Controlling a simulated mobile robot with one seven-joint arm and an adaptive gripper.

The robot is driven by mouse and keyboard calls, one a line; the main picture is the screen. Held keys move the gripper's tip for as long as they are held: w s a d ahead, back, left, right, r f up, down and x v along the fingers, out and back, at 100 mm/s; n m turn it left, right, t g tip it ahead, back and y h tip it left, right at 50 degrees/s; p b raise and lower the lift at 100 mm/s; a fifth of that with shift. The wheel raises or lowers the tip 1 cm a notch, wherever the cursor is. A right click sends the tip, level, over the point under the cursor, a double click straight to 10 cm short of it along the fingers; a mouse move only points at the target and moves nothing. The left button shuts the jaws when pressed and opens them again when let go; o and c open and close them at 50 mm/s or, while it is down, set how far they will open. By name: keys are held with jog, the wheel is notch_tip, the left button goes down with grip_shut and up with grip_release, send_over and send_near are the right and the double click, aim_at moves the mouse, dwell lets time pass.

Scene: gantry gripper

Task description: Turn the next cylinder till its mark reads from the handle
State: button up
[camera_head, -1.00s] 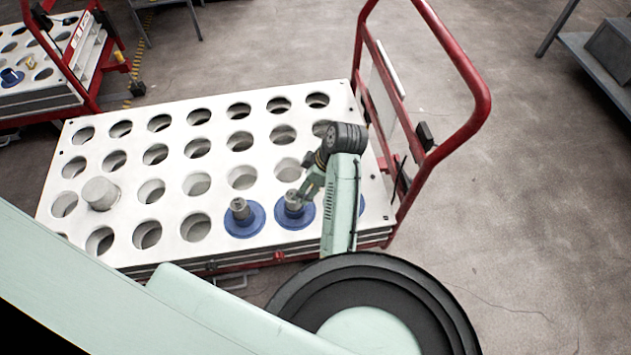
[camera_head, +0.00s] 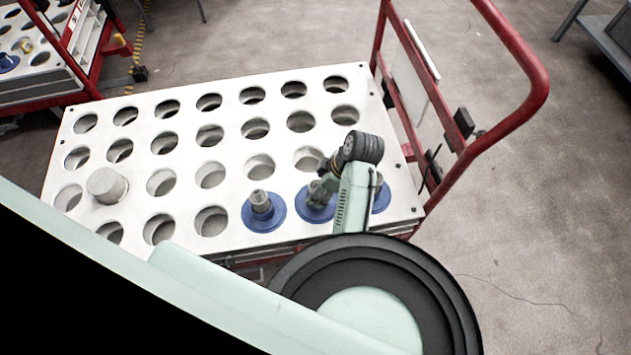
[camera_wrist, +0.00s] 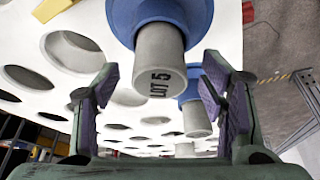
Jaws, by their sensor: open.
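A grey cylinder in a blue collar (camera_wrist: 160,62) stands large in the wrist view, its black mark "LOT 5" turned sideways. My gripper (camera_wrist: 158,88) is open, with a purple-padded finger on either side of this cylinder's free end; I see no clear contact. In the head view my gripper (camera_head: 322,188) is over the middle blue-collared cylinder (camera_head: 314,207) and partly hides it. Another blue-collared cylinder (camera_head: 262,209) stands to its left. A third (camera_head: 381,198) is mostly behind my arm. The red push handle (camera_head: 535,75) rises at the cart's right end.
The cart's white plate (camera_head: 230,178) has rows of mostly empty round holes. A plain grey cylinder (camera_head: 106,186) stands at its left. A second red cart (camera_head: 50,75) is at upper left, and a grey bench (camera_head: 600,35) at upper right. Floor right of the handle is clear.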

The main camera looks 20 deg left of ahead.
jog(key=shift+a+f+b, duration=0.25)
jog(key=shift+f+b, duration=0.1)
jog(key=shift+f, duration=0.3)
jog(key=shift+c, duration=0.2)
grip_shut()
jog(key=shift+r, duration=0.1)
dwell(0.3)
jog(key=shift+r+p, duration=0.1)
jog(key=shift+p, duration=0.35)
dwell(0.3)
jog(key=shift+r+n+g+p, duration=0.1)
jog(key=shift+n+g+p, duration=0.25)
jog(key=shift+n, duration=0.15)
jog(key=shift+n+g, duration=0.25)
jog(key=shift+n, duration=0.75)
jog(key=shift+p, duration=0.45)
